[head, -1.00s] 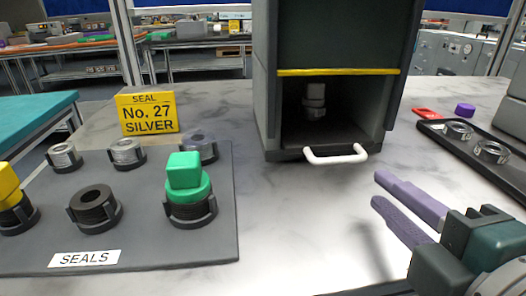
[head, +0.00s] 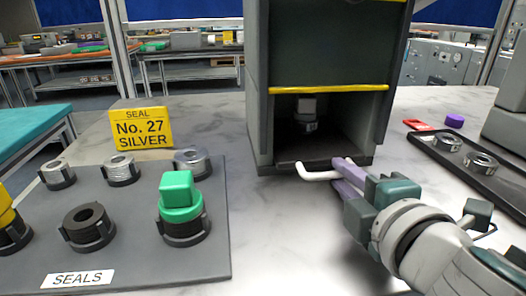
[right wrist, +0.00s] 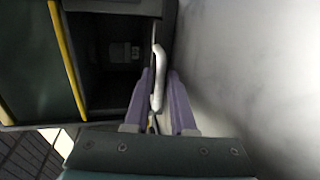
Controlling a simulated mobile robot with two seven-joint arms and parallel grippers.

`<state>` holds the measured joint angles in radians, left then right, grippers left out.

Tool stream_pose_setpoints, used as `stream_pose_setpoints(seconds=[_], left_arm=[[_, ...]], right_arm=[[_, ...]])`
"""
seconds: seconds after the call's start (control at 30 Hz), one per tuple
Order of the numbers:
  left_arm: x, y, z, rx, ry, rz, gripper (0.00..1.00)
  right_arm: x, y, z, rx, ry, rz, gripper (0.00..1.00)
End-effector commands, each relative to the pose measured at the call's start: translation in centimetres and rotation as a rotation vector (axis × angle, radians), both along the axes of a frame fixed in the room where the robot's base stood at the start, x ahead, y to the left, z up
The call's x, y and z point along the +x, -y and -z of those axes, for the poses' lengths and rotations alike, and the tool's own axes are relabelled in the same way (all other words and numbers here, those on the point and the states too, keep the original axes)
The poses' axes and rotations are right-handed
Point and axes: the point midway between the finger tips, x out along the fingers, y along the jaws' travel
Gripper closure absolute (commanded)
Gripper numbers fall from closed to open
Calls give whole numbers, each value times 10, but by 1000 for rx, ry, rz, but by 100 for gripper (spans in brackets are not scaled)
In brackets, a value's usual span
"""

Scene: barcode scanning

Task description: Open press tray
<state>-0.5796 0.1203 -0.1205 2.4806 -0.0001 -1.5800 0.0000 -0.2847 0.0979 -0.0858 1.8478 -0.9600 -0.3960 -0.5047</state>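The press (head: 318,50) is a dark box-shaped housing with an open lower bay. The tray's white bar handle (head: 316,175) sticks out at the front of the bay; it also shows in the right wrist view (right wrist: 159,78). A grey part (head: 305,106) hangs inside the bay. My right gripper (head: 342,171) is at the right end of the handle. In the right wrist view its purple fingers (right wrist: 160,85) lie on either side of the handle and look open; contact is unclear. My left gripper is not in view.
On the left, a grey seals board (head: 130,240) holds several ring parts and a green-topped stamp (head: 178,195), with a yellow sign (head: 141,128) behind. A black tray (head: 505,183) with silver rings lies at right. The table in front of the press is clear.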

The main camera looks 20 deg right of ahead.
Motion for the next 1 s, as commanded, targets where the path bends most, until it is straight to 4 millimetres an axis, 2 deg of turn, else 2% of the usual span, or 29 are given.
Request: stream_pose_setpoints(seconds=[0.03, 0.2, 1.0], left_arm=[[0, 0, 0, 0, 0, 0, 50], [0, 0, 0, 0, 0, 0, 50], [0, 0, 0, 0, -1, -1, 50]], right_arm=[[0, 0, 0, 0, 0, 0, 84], [0, 0, 0, 0, 0, 0, 100], [0, 0, 0, 0, -1, 0, 100]])
